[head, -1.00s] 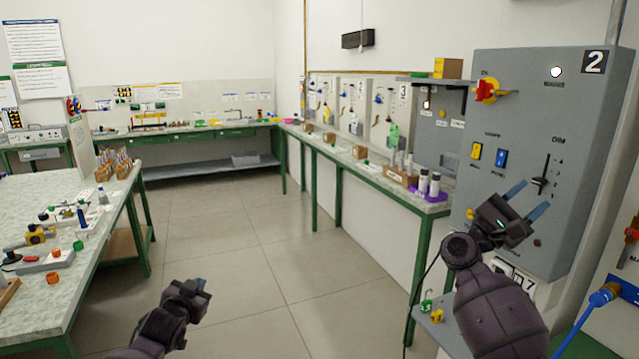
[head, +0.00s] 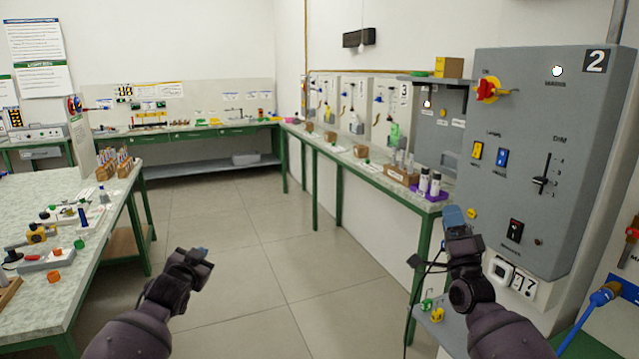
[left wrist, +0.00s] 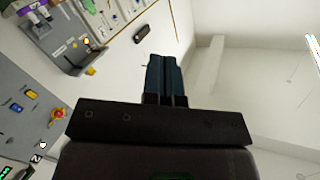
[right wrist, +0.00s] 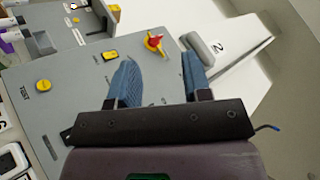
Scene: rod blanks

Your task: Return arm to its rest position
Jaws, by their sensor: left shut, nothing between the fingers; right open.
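My right gripper (head: 455,218) is raised in front of the left edge of the grey control panel (head: 560,130), with its blue fingers pointing up. In the right wrist view its two fingers (right wrist: 160,78) are spread apart with nothing between them, and the panel face shows behind them. My left gripper (head: 203,252) is over the open floor at lower middle, clear of both benches. In the left wrist view its fingers (left wrist: 166,75) are pressed together, with nothing held.
The panel, marked 2, carries a red-yellow knob (head: 488,89), switches and a slider (head: 540,181). A long bench with a wooden rack (head: 401,175) runs along the right wall. A cluttered bench (head: 90,265) stands at left. The floor between is clear.

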